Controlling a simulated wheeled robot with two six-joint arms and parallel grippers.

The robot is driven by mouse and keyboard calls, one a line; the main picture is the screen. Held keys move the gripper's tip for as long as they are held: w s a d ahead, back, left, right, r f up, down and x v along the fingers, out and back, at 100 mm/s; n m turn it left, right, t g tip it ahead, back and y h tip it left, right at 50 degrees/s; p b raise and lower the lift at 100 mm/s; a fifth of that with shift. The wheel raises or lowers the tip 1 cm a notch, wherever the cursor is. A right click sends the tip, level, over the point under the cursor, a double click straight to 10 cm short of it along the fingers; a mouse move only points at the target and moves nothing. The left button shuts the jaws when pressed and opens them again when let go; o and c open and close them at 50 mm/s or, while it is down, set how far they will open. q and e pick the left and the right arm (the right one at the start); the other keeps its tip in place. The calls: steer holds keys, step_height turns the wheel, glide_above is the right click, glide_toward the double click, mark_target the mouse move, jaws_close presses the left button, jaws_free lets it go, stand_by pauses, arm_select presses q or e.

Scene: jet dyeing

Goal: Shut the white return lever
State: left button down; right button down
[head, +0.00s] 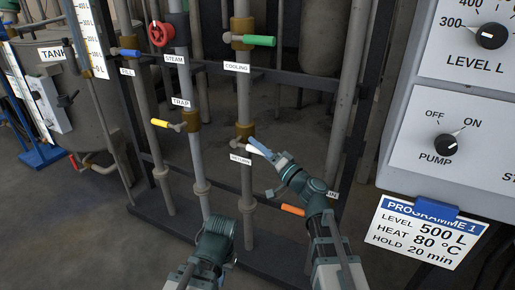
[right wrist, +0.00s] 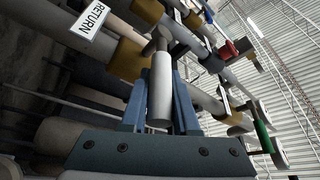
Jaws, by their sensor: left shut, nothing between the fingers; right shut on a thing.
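The white return lever (head: 257,146) sticks out down and to the right from the brass valve on the vertical return pipe, above the RETURN tag (head: 241,161). My right gripper (head: 264,153) is shut on its handle. In the right wrist view, the white handle (right wrist: 160,92) lies between the blue fingers of the right gripper (right wrist: 160,105), with the RETURN tag at upper left. My left gripper (head: 217,236) is low in front of the pipes, apart from the lever and holding nothing. Its fingertips are hard to make out.
An orange lever (head: 293,210) sits close to my right arm. The control panel (head: 425,110) stands at right.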

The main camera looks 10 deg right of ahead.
steer(key=shift+a+f, duration=0.1)
steer(key=shift+a, duration=0.05)
steer(key=c, duration=0.7)
jaws_free()
arm_select(q)
steer(key=shift+f, duration=0.1)
